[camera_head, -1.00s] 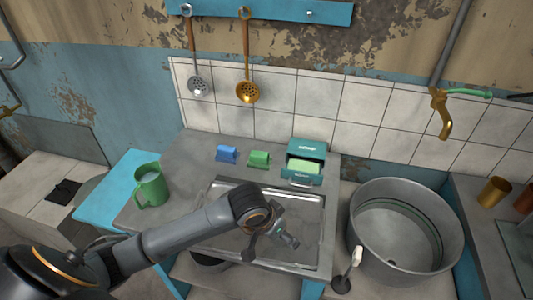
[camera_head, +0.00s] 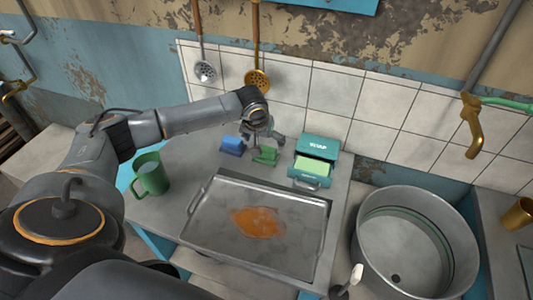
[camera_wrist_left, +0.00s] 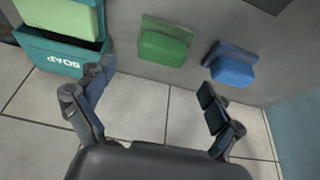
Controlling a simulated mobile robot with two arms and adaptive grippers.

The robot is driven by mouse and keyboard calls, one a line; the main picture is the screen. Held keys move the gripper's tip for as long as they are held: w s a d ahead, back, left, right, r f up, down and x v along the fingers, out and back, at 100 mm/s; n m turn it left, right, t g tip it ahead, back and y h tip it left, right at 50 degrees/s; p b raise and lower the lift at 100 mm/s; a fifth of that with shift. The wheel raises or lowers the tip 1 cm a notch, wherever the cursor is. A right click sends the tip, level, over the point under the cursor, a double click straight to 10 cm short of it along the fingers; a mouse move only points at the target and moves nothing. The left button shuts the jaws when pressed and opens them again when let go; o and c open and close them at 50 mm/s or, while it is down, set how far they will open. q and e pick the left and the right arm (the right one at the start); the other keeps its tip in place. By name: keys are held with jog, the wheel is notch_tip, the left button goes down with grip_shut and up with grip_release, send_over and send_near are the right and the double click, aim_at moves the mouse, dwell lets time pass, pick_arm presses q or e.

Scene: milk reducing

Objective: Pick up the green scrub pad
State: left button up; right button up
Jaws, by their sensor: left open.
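The green scrub pad (camera_head: 266,155) lies on the grey counter between a blue scrub pad (camera_head: 232,146) and a teal soap box (camera_head: 318,158). My left gripper (camera_head: 262,140) is just above and behind the green pad in the head view and partly covers it. In the left wrist view the green pad (camera_wrist_left: 166,42) shows whole, beyond the open fingers (camera_wrist_left: 155,108), with nothing between them. The blue pad (camera_wrist_left: 232,66) is to its right there, and the soap box (camera_wrist_left: 62,45) to its left. My right gripper is in neither view.
A metal tray (camera_head: 205,240) with an orange stain lies in front of the pads. A green mug (camera_head: 151,176) stands at the left and a large metal pot (camera_head: 446,235) at the right. The tiled wall (camera_head: 330,90) is close behind, with two hanging ladles.

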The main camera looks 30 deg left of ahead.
aim_at(266, 149)
pick_arm(q)
jog(key=shift+w+f, duration=0.25)
jog(key=shift+f, duration=0.35)
jog(key=shift+w+a+f, duration=0.1)
jog(key=shift+f, duration=0.1)
jog(key=shift+w+a+f+p, duration=0.15)
jog(key=shift+f+p, duration=0.2)
jog(key=shift+f, duration=0.25)
jog(key=x, duration=0.3)
jog(key=shift+f, duration=0.3)
jog(key=shift+w+f, duration=0.15)
jog(key=shift+f, duration=0.05)
jog(key=shift+c, duration=0.5)
jog(key=c, duration=1.1)
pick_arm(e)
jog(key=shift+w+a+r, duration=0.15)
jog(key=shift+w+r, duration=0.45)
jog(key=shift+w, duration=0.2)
pick_arm(q)
jog(key=shift+c, duration=0.2)
